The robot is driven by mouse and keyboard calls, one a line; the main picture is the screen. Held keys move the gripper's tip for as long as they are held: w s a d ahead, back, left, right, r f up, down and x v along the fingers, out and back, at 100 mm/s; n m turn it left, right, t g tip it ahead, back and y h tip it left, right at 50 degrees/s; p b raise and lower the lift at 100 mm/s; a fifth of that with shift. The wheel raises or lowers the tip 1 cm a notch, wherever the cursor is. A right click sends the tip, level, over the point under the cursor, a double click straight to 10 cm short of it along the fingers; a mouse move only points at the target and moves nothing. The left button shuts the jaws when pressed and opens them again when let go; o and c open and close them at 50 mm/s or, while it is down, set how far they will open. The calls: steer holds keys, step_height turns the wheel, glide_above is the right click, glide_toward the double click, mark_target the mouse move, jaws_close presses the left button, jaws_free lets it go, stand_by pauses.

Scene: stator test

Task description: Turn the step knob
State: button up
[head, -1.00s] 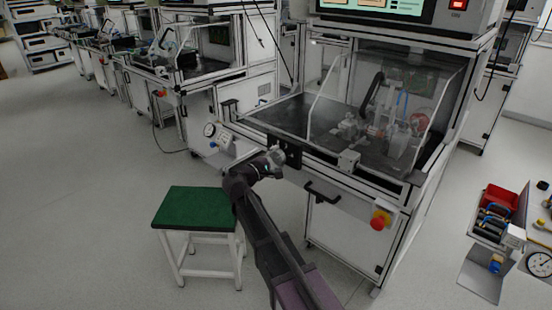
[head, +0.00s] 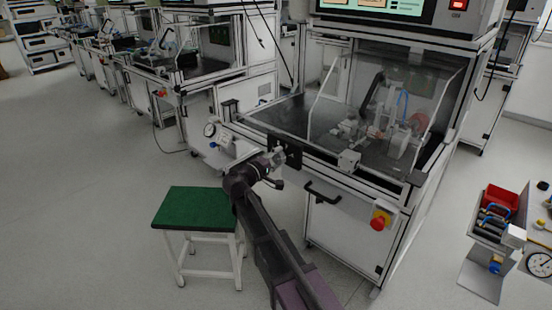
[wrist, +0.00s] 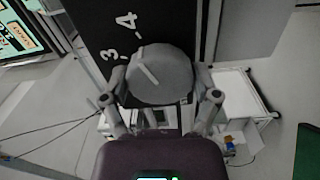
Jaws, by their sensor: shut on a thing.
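The step knob (wrist: 160,76) is a round grey dial in the wrist view, set against a black panel (wrist: 93,22) with white numbers 3 and 4 at its upper left. A pale pointer line on the knob's face slants to the upper left, towards the 4. My gripper (wrist: 162,92) has its two fingers on the left and right sides of the knob and is shut on it. In the head view my gripper (head: 278,157) is at the front left of the test bench (head: 340,205), at the small black panel (head: 286,149). The knob itself is hidden there.
A green-topped stool (head: 195,207) stands left of my arm. A black handle (head: 322,191) and a red emergency button (head: 378,223) are on the bench front. Floor at left is clear.

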steer(key=shift+w, duration=0.1)
steer(key=o, duration=1)
steer(key=shift+c, duration=0.2)
steer(key=shift+s, duration=0.2)
steer(key=v, duration=1.1)
steer(key=shift+s+a, duration=0.25)
steer(key=shift+a, duration=0.05)
